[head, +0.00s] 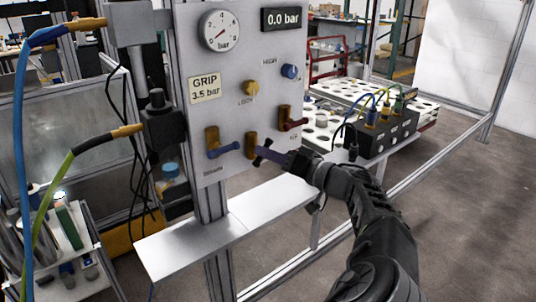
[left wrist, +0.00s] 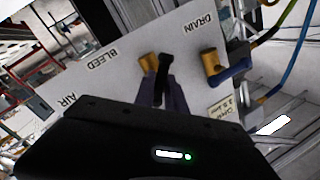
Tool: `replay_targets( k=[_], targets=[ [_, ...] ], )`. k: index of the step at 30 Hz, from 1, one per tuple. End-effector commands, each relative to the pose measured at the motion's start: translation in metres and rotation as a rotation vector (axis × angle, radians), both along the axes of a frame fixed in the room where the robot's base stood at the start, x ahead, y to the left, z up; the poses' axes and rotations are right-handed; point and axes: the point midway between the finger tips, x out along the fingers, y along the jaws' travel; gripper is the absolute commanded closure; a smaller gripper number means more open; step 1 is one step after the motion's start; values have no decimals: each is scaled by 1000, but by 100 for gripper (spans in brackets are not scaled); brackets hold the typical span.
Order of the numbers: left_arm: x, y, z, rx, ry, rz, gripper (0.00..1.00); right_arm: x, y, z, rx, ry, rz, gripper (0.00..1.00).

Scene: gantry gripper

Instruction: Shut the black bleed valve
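The grey valve panel (head: 240,105) stands upright in the head view. The bleed valve has a brass body (head: 250,146) and a black handle (head: 266,144), low in the middle of the panel. My left gripper (head: 272,156) reaches it from the lower right, its fingers at the handle. In the left wrist view the two slim fingers (left wrist: 164,92) lie close on both sides of the black handle (left wrist: 165,62) and appear shut on it. My right gripper is not in view.
A pale shelf (head: 205,240) juts out below the panel. A black connector block (head: 385,132) stands at the right. The gauge (head: 220,31) and display (head: 283,19) are above.

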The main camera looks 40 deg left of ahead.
Motion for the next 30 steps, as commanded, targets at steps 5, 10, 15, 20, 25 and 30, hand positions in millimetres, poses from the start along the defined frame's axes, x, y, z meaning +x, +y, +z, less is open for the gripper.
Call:
replay_targets(
  k=[5,10,15,20,25,30],
  targets=[
    [0,0,0,0,0,0,100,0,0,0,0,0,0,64],
    [0,0,0,0,0,0,100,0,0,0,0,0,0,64],
    [0,0,0,0,0,0,100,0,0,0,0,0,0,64],
    [0,0,0,3,10,0,100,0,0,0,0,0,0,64],
    [0,0,0,15,46,0,100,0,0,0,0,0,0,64],
    [0,0,-1,37,123,1,100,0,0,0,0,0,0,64]
  ],
)
